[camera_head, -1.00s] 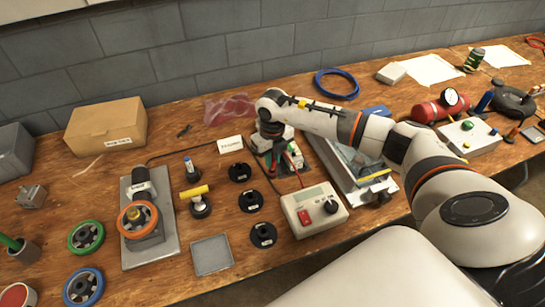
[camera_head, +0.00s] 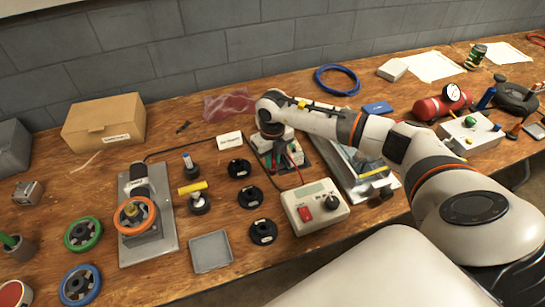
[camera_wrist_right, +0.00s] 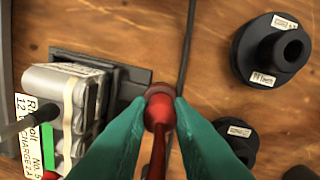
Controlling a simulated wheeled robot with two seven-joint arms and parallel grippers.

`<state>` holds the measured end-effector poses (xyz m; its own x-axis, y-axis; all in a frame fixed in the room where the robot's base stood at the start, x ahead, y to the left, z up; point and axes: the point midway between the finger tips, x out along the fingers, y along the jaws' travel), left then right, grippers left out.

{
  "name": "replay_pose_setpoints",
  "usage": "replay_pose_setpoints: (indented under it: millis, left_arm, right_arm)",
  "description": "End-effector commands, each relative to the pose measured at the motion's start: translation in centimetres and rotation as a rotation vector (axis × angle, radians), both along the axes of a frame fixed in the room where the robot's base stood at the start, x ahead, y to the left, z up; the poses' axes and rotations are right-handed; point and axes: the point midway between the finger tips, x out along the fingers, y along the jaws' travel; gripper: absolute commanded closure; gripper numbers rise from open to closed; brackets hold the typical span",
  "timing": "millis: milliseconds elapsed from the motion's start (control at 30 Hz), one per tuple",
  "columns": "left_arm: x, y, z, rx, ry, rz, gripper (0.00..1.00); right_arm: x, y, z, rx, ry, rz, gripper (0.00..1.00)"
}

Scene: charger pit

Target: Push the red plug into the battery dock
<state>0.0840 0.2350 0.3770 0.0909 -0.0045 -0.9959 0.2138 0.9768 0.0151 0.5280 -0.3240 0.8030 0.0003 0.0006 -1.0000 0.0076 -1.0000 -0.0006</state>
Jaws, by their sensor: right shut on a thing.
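The red plug (camera_wrist_right: 160,112) is between the green fingertips of my right gripper (camera_wrist_right: 160,120) in the right wrist view, with its red lead running down between the fingers. The gripper is shut on it. The battery (camera_wrist_right: 60,110), a grey block with a white and green label, stands left of the plug. The black battery dock (camera_wrist_right: 128,78) is just beyond and left of the plug; whether they touch is hard to tell. In the head view my right gripper (camera_head: 271,150) is over the battery's left side, and the plug is hidden. My left gripper is not in view.
A charger box (camera_head: 314,207) with a red switch and black knob stands in front of the battery. Black round sockets (camera_head: 248,198) stand to its left. A black cable (camera_wrist_right: 186,55) passes right of the plug. A tray (camera_head: 211,252) lies at the front edge.

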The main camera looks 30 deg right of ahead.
Motion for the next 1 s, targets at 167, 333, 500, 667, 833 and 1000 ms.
replay_pose_setpoints:
  millis: [167, 333, 500, 667, 833, 1000]
  left_arm:
    - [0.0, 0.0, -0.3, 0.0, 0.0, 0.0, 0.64]
    - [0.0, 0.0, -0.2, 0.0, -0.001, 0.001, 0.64]
    - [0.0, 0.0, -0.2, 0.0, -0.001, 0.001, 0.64]
    - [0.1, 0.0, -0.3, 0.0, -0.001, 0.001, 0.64]
    - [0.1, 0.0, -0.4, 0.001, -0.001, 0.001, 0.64]
    - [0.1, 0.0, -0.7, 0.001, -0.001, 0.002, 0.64]
  right_arm:
    - [0.0, 0.0, -0.4, 0.0, 0.0, 0.0, 0.77]
    - [0.0, 0.0, -0.3, 0.0, 0.0, 0.0, 0.55]
    - [0.0, 0.0, -0.3, 0.0, 0.0, 0.0, 0.55]
    - [0.1, 0.0, 0.2, -0.001, -0.001, 0.0, 0.55]
    - [0.1, 0.0, 2.8, 0.0, -0.004, 0.002, 0.55]
    - [0.1, 0.0, 6.6, -0.001, -0.005, 0.001, 0.55]
